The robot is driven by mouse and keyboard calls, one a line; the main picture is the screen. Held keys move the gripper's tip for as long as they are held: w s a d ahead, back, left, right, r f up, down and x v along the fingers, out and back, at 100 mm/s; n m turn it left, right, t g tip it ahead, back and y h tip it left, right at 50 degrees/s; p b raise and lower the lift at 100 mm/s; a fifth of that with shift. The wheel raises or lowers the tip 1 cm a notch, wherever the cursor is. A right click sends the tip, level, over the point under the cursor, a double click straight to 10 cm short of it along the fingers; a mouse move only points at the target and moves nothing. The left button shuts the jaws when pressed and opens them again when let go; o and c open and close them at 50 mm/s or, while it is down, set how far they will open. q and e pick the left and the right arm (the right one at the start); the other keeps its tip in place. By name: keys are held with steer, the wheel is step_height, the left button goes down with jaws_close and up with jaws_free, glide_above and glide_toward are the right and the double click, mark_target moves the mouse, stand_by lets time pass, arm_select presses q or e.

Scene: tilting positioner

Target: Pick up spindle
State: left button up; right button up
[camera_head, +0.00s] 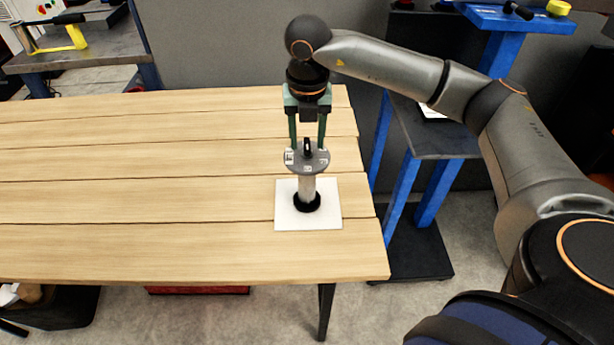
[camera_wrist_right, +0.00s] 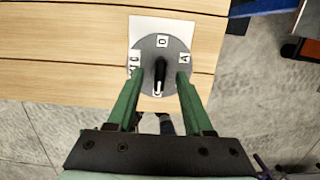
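The spindle (camera_head: 306,187) stands upright on a white square plate (camera_head: 285,215) near the right end of the wooden table. It has a pale metal shaft, a black foot and a grey disc on top with lettered white labels and a black upright handle. My right gripper (camera_head: 307,147) points down from above, its two green fingers open. In the right wrist view the fingertips (camera_wrist_right: 160,77) are on either side of the black handle (camera_wrist_right: 159,76), with gaps, over the disc (camera_wrist_right: 148,52). The left gripper is not in view.
The wooden table (camera_head: 130,185) is clear to the left of the plate. A blue-framed stand with a dark shelf (camera_head: 440,140) stands beyond the table's right edge. A grey bench (camera_head: 90,48) with a yellow-handled tool is at the far left. A grey wall runs behind.

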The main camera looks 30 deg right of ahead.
jaws_close()
steer(key=shift+w+r, duration=0.1)
steer(key=shift+r, duration=0.05)
stand_by(1.1)
